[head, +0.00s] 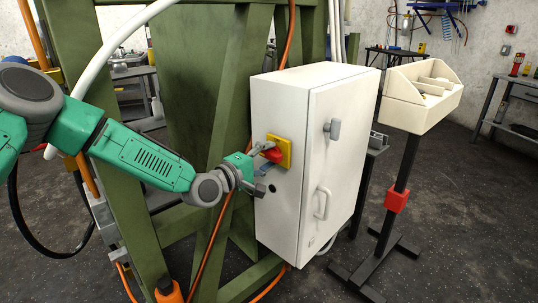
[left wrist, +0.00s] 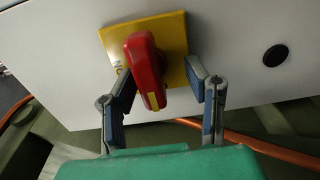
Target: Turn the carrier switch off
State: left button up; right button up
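The carrier switch is a red rotary handle (head: 272,154) on a yellow plate (head: 285,146), on the side of a white cabinet (head: 279,215). In the left wrist view the red handle (left wrist: 146,70) stands out from the yellow plate (left wrist: 175,32), slightly tilted in the picture. My left gripper (head: 267,166) is at the switch. In the left wrist view its two fingers (left wrist: 162,90) are spread on either side of the handle. A clear gap shows on the right; the left finger is close to the handle, and contact cannot be told. My right gripper is not in view.
A green steel frame (head: 205,80) stands behind my left arm. An orange cable (head: 213,240) runs down near the cabinet. A beige tray on a black stand (head: 408,112) is to the right. A round black button (left wrist: 275,55) sits beside the switch.

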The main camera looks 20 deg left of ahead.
pick_arm(q)
jog(key=shift+a+r, duration=0.2)
jog(key=v, duration=1.1)
jog(key=shift+s+a+f, duration=0.2)
jog(key=shift+s+f, duration=0.05)
jog(key=shift+s, duration=0.1)
jog(key=s+d+f+m+g+y, duration=0.1)
jog(key=s+d+f+m+g, duration=0.25)
jog(key=s+f, duration=0.5)
jog(key=s+d+f+m+g+y, duration=0.1)
jog(key=s+d+f+m+g, duration=0.35)
jog(key=f, duration=0.75)
jog(key=s+a+f+m+g+y, duration=0.2)
jog(key=s+a+f, duration=0.1)
jog(key=s, duration=0.5)
jog(key=s+a+f+m+g+y, duration=0.1)
jog(key=s+a+f+g+y, duration=0.1)
jog(key=s, duration=0.6)
jog(key=s+a+f+m+g+y, duration=0.1)
jog(key=s+a+f+m+g, duration=0.1)
jog(key=s, duration=0.6)
jog(key=a+f+g, duration=0.1)
jog(key=a+f, duration=0.1)
jog(key=a, duration=0.1)
jog(key=shift+m+y, duration=0.3)
jog(key=shift+y, duration=0.1)
